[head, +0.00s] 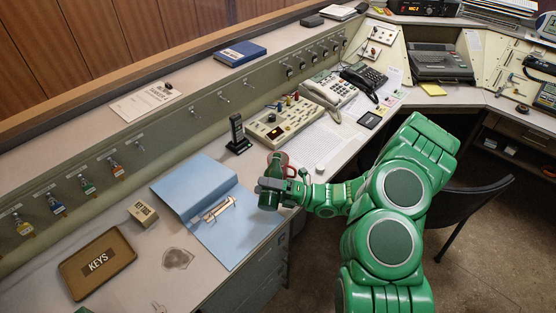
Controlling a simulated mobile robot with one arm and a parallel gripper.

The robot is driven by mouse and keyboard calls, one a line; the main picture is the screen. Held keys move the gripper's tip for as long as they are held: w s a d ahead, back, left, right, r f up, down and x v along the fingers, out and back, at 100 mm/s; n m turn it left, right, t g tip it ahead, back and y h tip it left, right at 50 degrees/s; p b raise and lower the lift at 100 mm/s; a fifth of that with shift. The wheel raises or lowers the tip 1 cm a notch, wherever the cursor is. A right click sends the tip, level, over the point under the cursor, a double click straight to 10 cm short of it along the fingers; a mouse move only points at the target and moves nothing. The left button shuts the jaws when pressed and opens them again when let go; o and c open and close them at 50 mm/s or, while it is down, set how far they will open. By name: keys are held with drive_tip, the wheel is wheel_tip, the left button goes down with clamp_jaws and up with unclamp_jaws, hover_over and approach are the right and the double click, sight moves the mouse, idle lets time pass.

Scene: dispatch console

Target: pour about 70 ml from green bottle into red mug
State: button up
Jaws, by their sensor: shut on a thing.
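My gripper (272,186) is at the end of my green arm, over the console's front edge by the blue folder. It is shut on the green bottle (273,168), whose dark green upper part shows just above the jaws. The bottle's exact tilt is hard to tell at this size. The red mug (288,169) is right behind the bottle and gripper, and only a small reddish part of it shows. Its inside is hidden, and I cannot tell whether the bottle touches it. No liquid stream is visible.
An open blue folder (190,181) lies left of my gripper. A black handset (237,131) stands behind it, near a beige keypad unit (282,122) and telephones (331,91). A KEYS tray (97,264) is at the lower left. A dark chair (468,207) stands right of my arm.

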drive_tip(key=shift+f+n, duration=0.25)
drive_tip(key=shift+n, duration=0.35)
drive_tip(key=shift+w+f+n+g, duration=0.1)
drive_tip(key=shift+w+n+g, duration=0.15)
drive_tip(key=shift+n+g, duration=0.55)
drive_tip(key=shift+w+d+f+n, duration=0.1)
drive_tip(key=shift+w+f+n, duration=0.15)
drive_tip(key=shift+n, duration=0.3)
drive_tip(key=shift+w+f+n, duration=0.1)
drive_tip(key=shift+f+n, duration=0.15)
drive_tip(key=shift+n, duration=0.3)
drive_tip(key=n, duration=0.1)
drive_tip(key=w+n+g, duration=0.1)
drive_tip(key=shift+w+d+r+n+h, duration=0.15)
drive_tip(key=shift+r+n+h, duration=0.15)
drive_tip(key=shift+h, duration=0.1)
drive_tip(key=shift+w+r+n+g, duration=0.15)
drive_tip(key=shift+n+g, duration=0.25)
drive_tip(key=shift+n, duration=0.6)
drive_tip(key=shift+n+h, duration=0.3)
drive_tip(key=shift+n, duration=0.5)
drive_tip(key=shift+w+f+n, duration=0.1)
drive_tip(key=shift+f+n, duration=0.7)
drive_tip(key=shift+w+r+n+g+h, duration=0.15)
drive_tip(key=shift+r+n+h, duration=0.2)
drive_tip(key=shift+r+n, duration=0.45)
drive_tip(key=shift+w+r+n+g+h, duration=0.15)
drive_tip(key=shift+r+n+h, duration=0.25)
drive_tip(key=shift+n, duration=0.7)
